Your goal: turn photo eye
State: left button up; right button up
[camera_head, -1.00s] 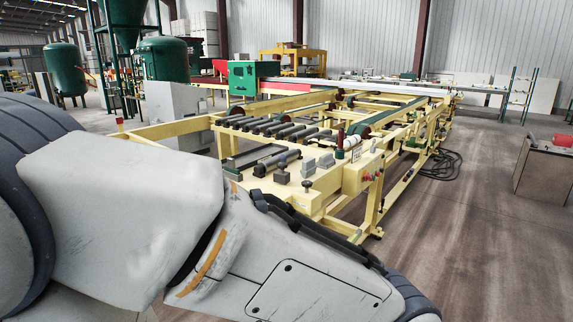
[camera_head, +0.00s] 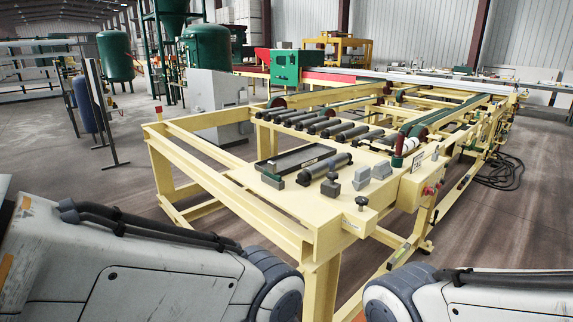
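I cannot tell for sure which part is the photo eye. Small sensor-like parts stand on the near end of the yellow machine table (camera_head: 300,207). They are a dark post on a block (camera_head: 331,182), two grey blocks (camera_head: 361,178) and (camera_head: 382,170), a black knob on a stem (camera_head: 362,203) and a low dark green block (camera_head: 272,180). A dark cylinder (camera_head: 325,168) lies beside a shallow black tray (camera_head: 292,160). Parts of my two arms show along the bottom edge, in front of the table. Neither gripper is in view.
Rollers (camera_head: 320,127) lie behind the small parts. A red-and-white post (camera_head: 397,152) and a box with a red button (camera_head: 427,188) are at the table's right side. A grey cabinet (camera_head: 217,100) stands behind left. Floor is open at right; cables (camera_head: 500,172) lie there.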

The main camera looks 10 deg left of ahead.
aim_at(329, 188)
jog(key=u, duration=0.1)
jog(key=i, duration=1.25)
jog(key=z, duration=0.7)
